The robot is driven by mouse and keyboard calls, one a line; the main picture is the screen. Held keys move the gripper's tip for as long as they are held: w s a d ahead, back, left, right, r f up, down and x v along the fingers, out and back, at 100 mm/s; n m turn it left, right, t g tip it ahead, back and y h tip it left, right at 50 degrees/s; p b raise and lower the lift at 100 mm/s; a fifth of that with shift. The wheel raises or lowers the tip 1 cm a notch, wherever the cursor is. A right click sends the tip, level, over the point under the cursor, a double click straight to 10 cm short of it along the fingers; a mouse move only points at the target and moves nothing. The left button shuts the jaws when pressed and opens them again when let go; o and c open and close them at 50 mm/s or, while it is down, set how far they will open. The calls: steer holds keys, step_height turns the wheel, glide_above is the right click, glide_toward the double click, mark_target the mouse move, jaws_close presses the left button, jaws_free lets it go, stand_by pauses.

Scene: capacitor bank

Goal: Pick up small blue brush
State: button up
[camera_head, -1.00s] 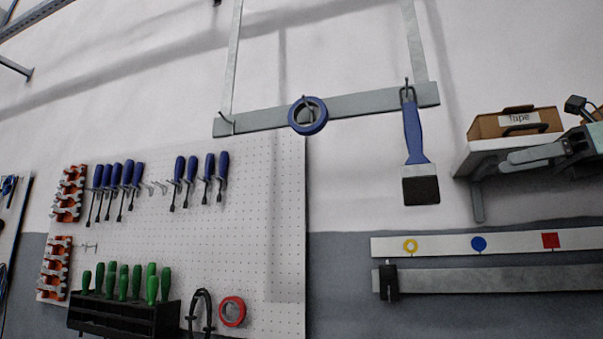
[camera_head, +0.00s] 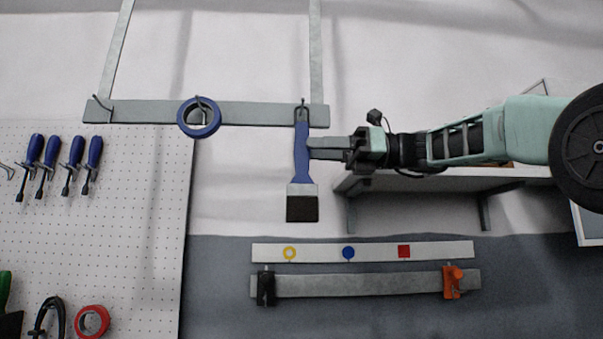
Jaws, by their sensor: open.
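The small blue brush (camera_head: 302,160) hangs by its handle from a hook on the grey metal rail (camera_head: 250,113). It hangs upright with its dark bristles (camera_head: 302,208) pointing down. My gripper (camera_head: 318,149) has come in from the right at the height of the brush handle. Its fingertips are at the right edge of the handle. The gripper is open. I cannot tell whether a finger lies behind the handle or touches it.
A blue tape roll (camera_head: 199,117) hangs left of the brush on the same rail. A shelf (camera_head: 430,184) is behind and below my arm. Below the brush are a strip with coloured marks (camera_head: 320,252) and a bar with a black clamp (camera_head: 265,286) and an orange clamp (camera_head: 452,281). A pegboard (camera_head: 130,210) stands at left.

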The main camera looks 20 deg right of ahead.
steer(key=p, duration=0.2)
glide_above(291, 186)
steer(key=d, duration=0.2)
steer(key=shift+w+a, duration=0.2)
steer(key=shift+w, duration=0.1)
steer(key=shift+w+a+f, duration=0.15)
steer(key=shift+w+a, duration=0.1)
steer(key=shift+a, duration=0.35)
jaws_close()
